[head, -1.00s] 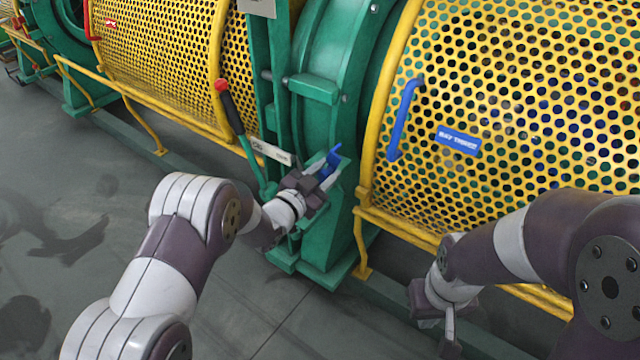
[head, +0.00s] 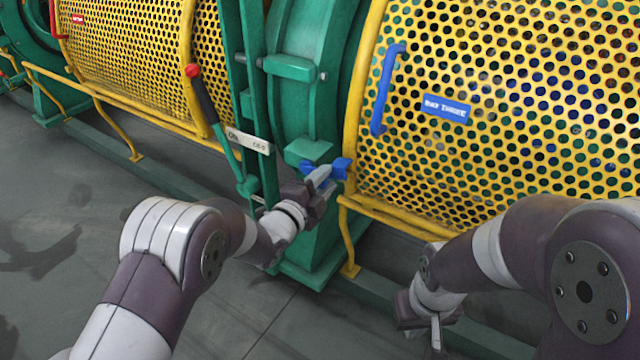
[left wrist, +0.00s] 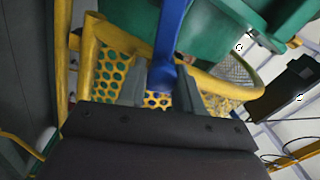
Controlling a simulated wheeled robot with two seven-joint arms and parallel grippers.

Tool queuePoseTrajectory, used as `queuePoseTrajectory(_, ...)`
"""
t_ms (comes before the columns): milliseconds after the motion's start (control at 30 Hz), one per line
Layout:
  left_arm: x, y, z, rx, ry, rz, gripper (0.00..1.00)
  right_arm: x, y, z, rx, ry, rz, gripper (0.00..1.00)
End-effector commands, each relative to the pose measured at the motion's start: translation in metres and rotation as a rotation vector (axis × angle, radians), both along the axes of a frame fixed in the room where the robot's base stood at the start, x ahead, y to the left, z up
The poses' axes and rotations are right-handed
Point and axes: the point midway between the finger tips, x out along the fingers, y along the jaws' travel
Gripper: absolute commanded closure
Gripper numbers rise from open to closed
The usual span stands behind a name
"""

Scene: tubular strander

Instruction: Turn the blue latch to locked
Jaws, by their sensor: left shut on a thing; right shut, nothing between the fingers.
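The blue latch (head: 341,169) is on the green frame between the two yellow mesh guards. Its blue shows on both sides of my left gripper's fingers, lying roughly level in the head view. My left gripper (head: 322,177) is shut on it. In the left wrist view the blue latch (left wrist: 171,40) runs down between the fingers of my left gripper (left wrist: 158,92), and its lower end is between them. The fingers hide part of the latch in the head view. My right gripper (head: 436,330) is shut and empty, low at the right, away from the latch.
A yellow mesh guard (head: 540,120) with a blue handle (head: 387,90) and a blue label (head: 446,109) is at the right. A red-tipped lever (head: 207,100) and a white plate (head: 249,141) are left of the latch. Yellow rails run low; grey floor (head: 60,190) is open at left.

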Motion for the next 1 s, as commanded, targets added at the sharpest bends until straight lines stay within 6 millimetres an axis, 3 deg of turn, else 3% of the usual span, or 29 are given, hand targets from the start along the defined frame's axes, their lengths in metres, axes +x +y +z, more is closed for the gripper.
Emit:
queuePoseTrajectory(100,-0.001,-0.001,-0.012,0.068,-0.046,0.0,1.0,0.0,0.0,-0.015,0.0,0.0,0.0,1.0)
queuePoseTrajectory(400,-0.002,-0.002,-0.021,0.19,-0.135,0.0,1.0,0.0,0.0,-0.03,0.0,0.0,0.0,1.0)
queuePoseTrajectory(1000,-0.002,-0.002,-0.024,0.237,-0.167,0.0,1.0,0.0,0.0,-0.035,0.0,0.0,0.0,1.0)
